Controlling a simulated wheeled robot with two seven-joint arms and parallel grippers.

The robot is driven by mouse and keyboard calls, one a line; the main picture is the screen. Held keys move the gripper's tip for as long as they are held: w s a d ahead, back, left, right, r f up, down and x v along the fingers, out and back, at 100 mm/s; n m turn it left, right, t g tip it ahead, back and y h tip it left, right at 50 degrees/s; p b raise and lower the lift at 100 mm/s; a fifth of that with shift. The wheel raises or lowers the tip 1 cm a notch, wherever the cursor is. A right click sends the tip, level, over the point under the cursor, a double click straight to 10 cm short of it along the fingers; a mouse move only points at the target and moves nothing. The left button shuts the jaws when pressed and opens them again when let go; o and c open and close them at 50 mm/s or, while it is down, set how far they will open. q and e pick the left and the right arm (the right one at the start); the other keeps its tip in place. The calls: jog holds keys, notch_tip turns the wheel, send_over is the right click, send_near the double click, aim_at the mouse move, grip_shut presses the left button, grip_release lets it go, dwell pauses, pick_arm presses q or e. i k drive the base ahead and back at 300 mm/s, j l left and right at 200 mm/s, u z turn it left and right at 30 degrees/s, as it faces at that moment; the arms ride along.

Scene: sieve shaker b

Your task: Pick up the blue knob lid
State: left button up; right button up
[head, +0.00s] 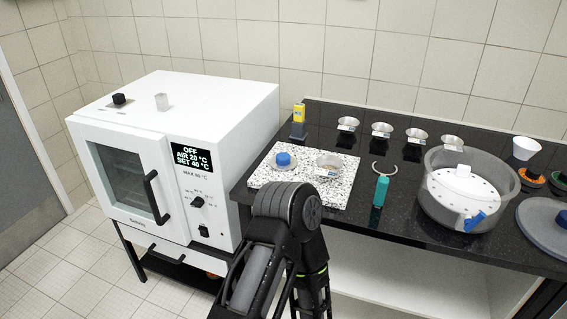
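No fingertips of either gripper can be made out, and nothing visible touches the lid.
A white oven (235,119) stands left of the worktop. A yellow-and-blue item (298,121) is behind the slab. A teal-handled tool (381,190), several small bowls (381,131) and a large clear basin (437,214) are to the right. A grey disc (540,228) lies at far right.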

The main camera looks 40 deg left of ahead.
aim_at(282, 161)
jog(key=i, duration=0.5)
jog(key=u, duration=1.6)
